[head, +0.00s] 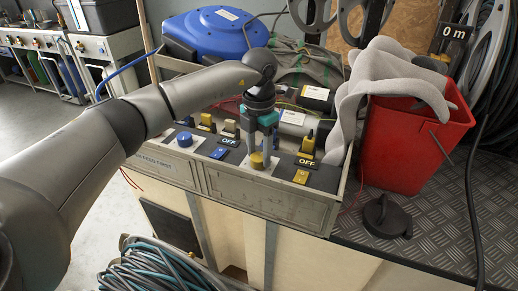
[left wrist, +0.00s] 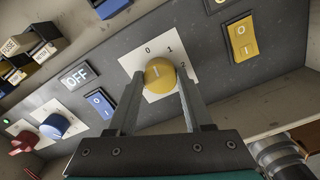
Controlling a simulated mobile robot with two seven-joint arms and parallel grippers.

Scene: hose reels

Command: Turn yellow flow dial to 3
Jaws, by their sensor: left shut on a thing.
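The yellow flow dial (head: 256,162) sits on a white plate on the grey control panel (head: 205,160). In the left wrist view the yellow dial (left wrist: 158,73) has a pale pointer line on its face. The numbers 0, 1 and 2 show around it; no 3 is visible, and part of the plate is behind the fingers. My left gripper (head: 259,152) reaches down from above, shut on the dial. In the left wrist view its fingers (left wrist: 160,88) stand on either side of the dial. My right gripper is in neither view.
A blue dial (head: 185,139), a blue rocker (head: 219,153) and a yellow rocker (head: 300,177) share the panel. OFF labels (left wrist: 75,77) are beside controls. A red bucket (head: 410,140) with grey cloth (head: 385,80) stands right. A blue reel (head: 215,32) is behind.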

